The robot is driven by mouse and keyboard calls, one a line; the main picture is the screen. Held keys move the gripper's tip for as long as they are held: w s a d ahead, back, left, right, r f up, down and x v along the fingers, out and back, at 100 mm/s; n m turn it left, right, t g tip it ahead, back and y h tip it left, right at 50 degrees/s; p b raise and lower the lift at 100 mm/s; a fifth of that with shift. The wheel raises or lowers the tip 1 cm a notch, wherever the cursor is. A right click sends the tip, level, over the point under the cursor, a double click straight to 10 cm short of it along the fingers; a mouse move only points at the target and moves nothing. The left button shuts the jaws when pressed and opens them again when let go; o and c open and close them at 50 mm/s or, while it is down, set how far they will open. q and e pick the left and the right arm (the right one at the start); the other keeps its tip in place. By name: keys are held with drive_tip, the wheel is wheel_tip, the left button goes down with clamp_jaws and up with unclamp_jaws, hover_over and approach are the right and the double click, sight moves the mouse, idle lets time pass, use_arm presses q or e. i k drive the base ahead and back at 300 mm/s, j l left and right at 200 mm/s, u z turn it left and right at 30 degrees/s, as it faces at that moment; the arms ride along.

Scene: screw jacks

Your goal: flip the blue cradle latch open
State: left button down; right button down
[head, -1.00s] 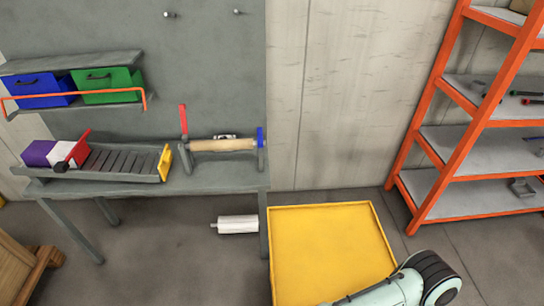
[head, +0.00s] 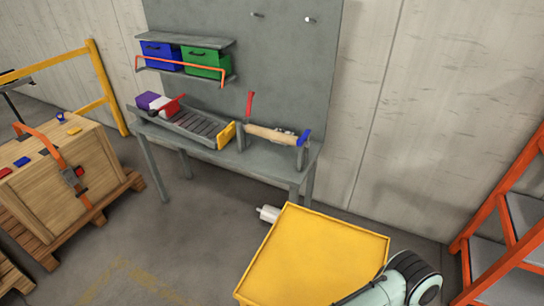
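The blue cradle latch (head: 304,138) is a small blue piece at the right end of the cradle on the grey workbench (head: 230,153). It stands upright beside a tan roll (head: 272,134) that lies across the cradle. A red latch (head: 250,104) stands up at the cradle's left end. The blue latch's exact position is too small to tell. Part of my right arm (head: 408,278) shows at the bottom right. Neither gripper is in view.
A yellow-topped surface (head: 315,255) lies in front of the bench's right side. A wooden crate (head: 55,170) stands on a pallet at left, by a yellow railing (head: 103,85). The floor before the bench's left is open.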

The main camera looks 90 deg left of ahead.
sight(300, 142)
drive_tip(key=i+l+u, duration=0.1)
drive_tip(key=u, duration=0.35)
drive_tip(key=i+l+u, duration=0.2)
drive_tip(key=u, duration=0.25)
drive_tip(key=i+l+u, duration=0.15)
drive_tip(key=u, duration=0.3)
drive_tip(key=i+l+u, duration=0.1)
drive_tip(key=u, duration=0.4)
drive_tip(key=l+u, duration=0.45)
drive_tip(key=i+l+u, duration=0.1)
drive_tip(key=u, duration=0.4)
drive_tip(key=l+u, duration=0.6)
drive_tip(key=l, duration=0.15)
drive_tip(key=i, duration=0.05)
